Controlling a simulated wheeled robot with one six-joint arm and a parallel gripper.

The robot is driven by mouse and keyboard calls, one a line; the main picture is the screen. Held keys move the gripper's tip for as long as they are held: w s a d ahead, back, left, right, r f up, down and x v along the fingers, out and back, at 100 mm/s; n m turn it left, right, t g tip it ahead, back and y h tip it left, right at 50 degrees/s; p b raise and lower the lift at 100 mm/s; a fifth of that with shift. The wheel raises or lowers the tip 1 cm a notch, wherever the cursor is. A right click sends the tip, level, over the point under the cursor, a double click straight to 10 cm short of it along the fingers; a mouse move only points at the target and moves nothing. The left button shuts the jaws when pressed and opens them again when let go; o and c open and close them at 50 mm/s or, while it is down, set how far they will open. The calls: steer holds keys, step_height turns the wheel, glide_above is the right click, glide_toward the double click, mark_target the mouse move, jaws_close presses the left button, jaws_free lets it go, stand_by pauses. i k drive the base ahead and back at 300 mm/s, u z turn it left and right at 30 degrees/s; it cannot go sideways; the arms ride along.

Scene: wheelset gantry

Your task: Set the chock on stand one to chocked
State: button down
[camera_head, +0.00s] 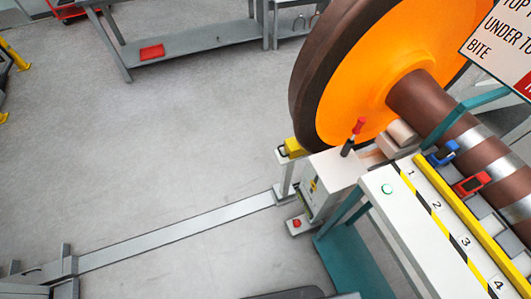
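A large wheel (350,75) with an orange face and brown rim stands at the upper middle, on a brown axle (420,98). Below it is a white box (334,176) with a red-tipped lever (355,132) leaning slightly right. A yellow block (293,148) sits by the wheel's lower left rim. I cannot tell which part is the chock, or whether it is set. My gripper is not in view.
A white panel (385,205) numbered 1 to 4 has a green button (387,188). Blue (443,153) and red (473,184) pieces sit beyond its yellow rail. A sign (505,45) hangs upper right. A floor rail (180,229) crosses the open floor. A bench (190,45) stands behind.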

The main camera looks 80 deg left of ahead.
mark_target(292, 148)
steer(key=u, duration=2.85)
steer(key=i, duration=0.4)
steer(key=u, duration=0.75)
steer(key=i, duration=0.75)
